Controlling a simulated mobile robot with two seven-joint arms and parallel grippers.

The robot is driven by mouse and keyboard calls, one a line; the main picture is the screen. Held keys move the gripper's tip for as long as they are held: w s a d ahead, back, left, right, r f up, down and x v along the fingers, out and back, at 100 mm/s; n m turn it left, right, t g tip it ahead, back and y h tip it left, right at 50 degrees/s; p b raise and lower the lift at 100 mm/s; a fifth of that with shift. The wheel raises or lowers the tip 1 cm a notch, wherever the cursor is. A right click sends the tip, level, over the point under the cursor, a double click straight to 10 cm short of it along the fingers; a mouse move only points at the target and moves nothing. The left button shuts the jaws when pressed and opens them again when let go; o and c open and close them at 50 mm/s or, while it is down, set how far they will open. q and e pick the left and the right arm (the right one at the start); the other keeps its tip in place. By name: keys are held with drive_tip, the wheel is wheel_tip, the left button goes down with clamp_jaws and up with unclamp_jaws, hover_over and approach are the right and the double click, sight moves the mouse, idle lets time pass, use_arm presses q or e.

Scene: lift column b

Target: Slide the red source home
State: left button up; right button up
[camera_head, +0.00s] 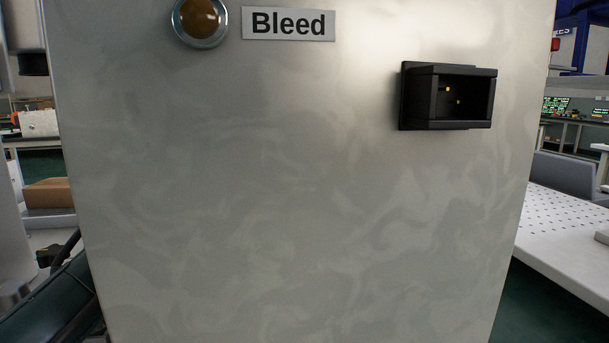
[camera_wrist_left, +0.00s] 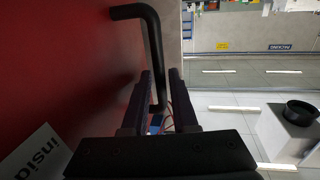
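In the left wrist view a large red surface (camera_wrist_left: 60,70) fills the left side, with part of a white label (camera_wrist_left: 35,155) reading "insid". A black bar handle (camera_wrist_left: 150,40) stands out from the red surface. My left gripper (camera_wrist_left: 161,80) has its two dark fingers on either side of the handle's long bar. The fingers are a small distance apart; whether they press on the bar is unclear.
In the head view a pale panel (camera_head: 280,190) stands close in front. It carries an amber round lamp or button (camera_head: 199,18), a "Bleed" label (camera_head: 288,24) and a black open-fronted housing (camera_head: 462,98). A perforated white table (camera_head: 565,225) stands at the right.

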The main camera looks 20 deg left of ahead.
use_arm(q)
clamp_jaws()
idle(1.4)
